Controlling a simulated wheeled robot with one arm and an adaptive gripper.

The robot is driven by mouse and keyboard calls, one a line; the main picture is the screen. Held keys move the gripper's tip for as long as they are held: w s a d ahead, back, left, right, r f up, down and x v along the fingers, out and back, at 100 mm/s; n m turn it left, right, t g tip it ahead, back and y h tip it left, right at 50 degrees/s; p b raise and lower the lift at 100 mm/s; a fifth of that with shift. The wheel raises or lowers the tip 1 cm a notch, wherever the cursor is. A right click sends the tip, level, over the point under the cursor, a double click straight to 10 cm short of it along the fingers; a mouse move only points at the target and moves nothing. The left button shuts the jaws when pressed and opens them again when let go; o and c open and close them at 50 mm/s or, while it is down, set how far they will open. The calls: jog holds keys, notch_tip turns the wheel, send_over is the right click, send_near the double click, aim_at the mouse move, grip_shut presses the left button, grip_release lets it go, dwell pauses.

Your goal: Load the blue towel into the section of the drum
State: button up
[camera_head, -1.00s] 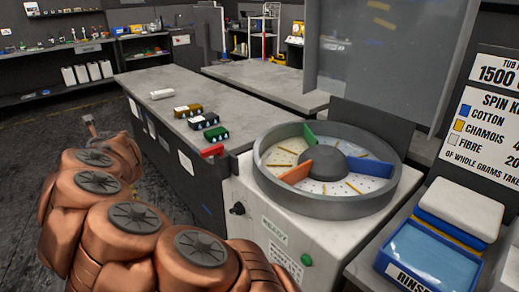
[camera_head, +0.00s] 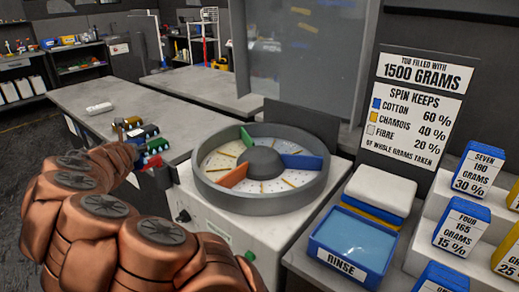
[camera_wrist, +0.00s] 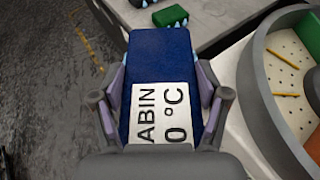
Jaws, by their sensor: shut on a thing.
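The blue towel (camera_wrist: 160,55) is a blue block with a white label reading "ABIN 0 °C" in the wrist view. My gripper (camera_wrist: 160,88) is shut on it, one finger on each side. The round grey drum (camera_head: 262,207) sits on a white machine in the head view, with green, orange and blue dividers around a central hub. Its sections hold no towel that I can see. The drum's wall (camera_wrist: 252,95) is to the right of the towel in the wrist view, apart from it. In the head view my arm hides the gripper and most of the towel.
Small coloured blocks (camera_head: 140,135) and a white roll (camera_head: 99,108) lie on the grey bench (camera_head: 85,93). A blue rinse tray (camera_head: 350,240), a towel stack (camera_head: 380,190) and labelled blocks (camera_head: 478,172) stand right of the drum. A clear panel stands behind.

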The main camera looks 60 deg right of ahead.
jog(key=s+d+f+m+g+h+p, duration=0.1)
jog(key=s+d+m+g+h+p, duration=0.3)
jog(key=s+d, duration=0.6)
jog(key=s+d+f+m+g+y, duration=0.1)
jog(key=s+d+m+g, duration=0.35)
jog(key=s, duration=0.65)
jog(key=s+d+m+g+y+p, duration=0.1)
jog(key=s+d+m+g, duration=0.35)
jog(key=s, duration=0.55)
jog(key=s+d+f+m+g+y, duration=0.15)
jog(key=s+d+m+g, duration=0.35)
jog(key=s, duration=0.6)
jog(key=shift+n+g, duration=0.3)
jog(key=shift+n, duration=0.2)
jog(key=shift+a+f+b, duration=0.15)
jog(key=shift+f+b, duration=1.65)
jog(key=shift+f, duration=0.5)
jog(key=shift+a+f+b, duration=0.15)
jog(key=shift+f+b, duration=1.65)
jog(key=shift+f, duration=0.5)
jog(key=shift+f, duration=0.35)
jog(key=o, duration=1.3)
jog(key=shift+c, duration=0.2)
jog(key=v, duration=1)
jog(key=shift+w+r, duration=0.1)
jog(key=shift+r, duration=0.05)
jog(key=shift+v, duration=0.85)
